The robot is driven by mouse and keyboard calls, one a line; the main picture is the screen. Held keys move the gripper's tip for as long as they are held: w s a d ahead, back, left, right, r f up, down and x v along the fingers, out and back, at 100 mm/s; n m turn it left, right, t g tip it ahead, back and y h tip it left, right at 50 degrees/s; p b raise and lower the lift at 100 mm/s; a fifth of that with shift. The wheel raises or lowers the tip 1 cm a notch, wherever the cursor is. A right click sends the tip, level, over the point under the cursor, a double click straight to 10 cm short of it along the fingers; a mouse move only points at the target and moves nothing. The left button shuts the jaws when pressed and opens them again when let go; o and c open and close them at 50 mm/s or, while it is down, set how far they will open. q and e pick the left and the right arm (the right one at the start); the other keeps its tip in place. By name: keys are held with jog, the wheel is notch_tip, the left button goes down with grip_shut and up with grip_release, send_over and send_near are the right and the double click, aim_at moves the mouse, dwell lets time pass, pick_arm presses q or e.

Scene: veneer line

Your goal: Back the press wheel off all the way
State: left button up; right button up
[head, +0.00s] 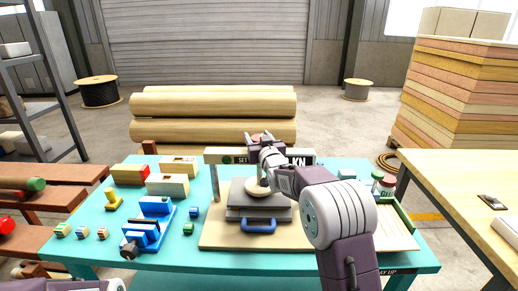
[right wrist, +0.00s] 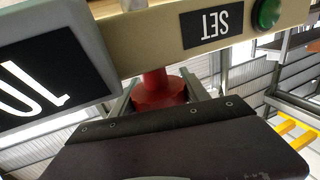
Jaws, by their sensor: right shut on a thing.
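The press stands in the middle of the teal table, with a beige crossbeam (head: 225,155) marked SET and KN. Dark grey plates (head: 239,213) with a blue handle (head: 259,226) lie below it. My right gripper (head: 260,140) is up at the crossbeam, its fingers pointing away from me. It is shut on the red press wheel (right wrist: 158,88), which shows between the two grey fingers in the right wrist view. Most of the wheel is hidden by the gripper, so its turn cannot be read. My left gripper is out of view; only part of my left arm shows at the bottom left.
In the right wrist view the beam looks upside down, with a green button (right wrist: 267,13) and a dark display (right wrist: 45,75) close by. Blue clamps (head: 148,233), wooden blocks (head: 167,184) and small pieces lie left on the table. Jars (head: 386,185) stand at the right.

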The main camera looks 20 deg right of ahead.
jog(key=shift+d+r+n+y+p, duration=0.1)
jog(key=shift+n+y+p, duration=0.25)
jog(key=shift+n+y, duration=0.25)
jog(key=y+p, duration=0.1)
jog(key=n+y+p, duration=0.2)
jog(key=y+p, duration=0.1)
jog(key=shift+a+r+g, duration=0.25)
jog(key=shift+a+g, duration=0.1)
jog(key=shift+g, duration=0.05)
jog(key=shift+f+n+g+y, duration=0.2)
jog(key=shift+n+g+y, duration=0.1)
jog(key=shift+n+y, duration=0.25)
jog(key=shift+s+a+f+n+y+b, duration=0.1)
jog(key=shift+a+f+n+y+b, duration=0.15)
jog(key=shift+y, duration=0.2)
jog(key=n+g+y+b, duration=0.1)
jog(key=y+b, duration=0.1)
jog(key=b, duration=0.1)
jog(key=shift+s+a+f, duration=0.1)
jog(key=shift+a+r+n+g+y+b, duration=0.1)
jog(key=shift+r+n+g+y+b, duration=0.3)
jog(key=shift+b, duration=0.3)
jog(key=o, duration=1.2)
jog(key=shift+o, duration=0.8)
jog(key=shift+f, duration=0.1)
